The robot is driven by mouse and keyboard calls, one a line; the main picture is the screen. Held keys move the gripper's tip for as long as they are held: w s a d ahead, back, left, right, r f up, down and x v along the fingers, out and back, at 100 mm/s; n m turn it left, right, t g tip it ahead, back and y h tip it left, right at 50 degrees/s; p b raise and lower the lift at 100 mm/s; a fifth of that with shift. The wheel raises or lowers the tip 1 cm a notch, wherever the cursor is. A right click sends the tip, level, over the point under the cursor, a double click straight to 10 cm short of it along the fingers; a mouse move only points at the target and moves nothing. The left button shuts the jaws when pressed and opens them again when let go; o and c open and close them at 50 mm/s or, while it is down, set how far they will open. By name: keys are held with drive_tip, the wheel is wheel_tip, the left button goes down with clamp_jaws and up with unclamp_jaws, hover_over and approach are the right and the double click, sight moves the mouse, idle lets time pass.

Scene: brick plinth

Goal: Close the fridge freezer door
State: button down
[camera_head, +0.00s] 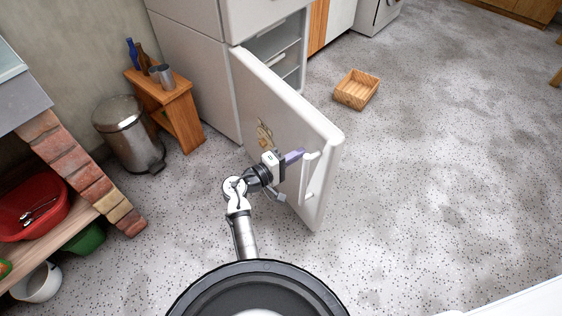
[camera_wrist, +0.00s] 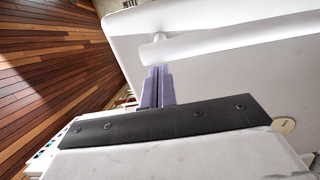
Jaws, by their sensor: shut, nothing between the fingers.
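The fridge freezer (camera_head: 205,75) stands against the back wall in the head view. Its lower door (camera_head: 285,110) is swung wide open toward me, with the shelves inside partly visible behind it. A white bar handle (camera_head: 308,172) is on the door's outer face near its free edge; it also shows in the wrist view (camera_wrist: 195,42). My gripper (camera_head: 293,156) is shut and empty, with its purple fingers in front of the outer face, close beside the handle. In the wrist view the fingertips (camera_wrist: 157,72) are just below the handle; I cannot tell whether they touch it.
A wooden crate (camera_head: 356,89) lies on the floor beyond the door. A wooden stool (camera_head: 168,108) and a metal bin (camera_head: 129,133) stand left of the fridge. A brick plinth (camera_head: 80,170) is at the left. The floor at the right is clear.

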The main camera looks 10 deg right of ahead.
sight(314, 145)
drive_tip(key=shift+x, duration=1.75)
drive_tip(key=shift+d, duration=0.1)
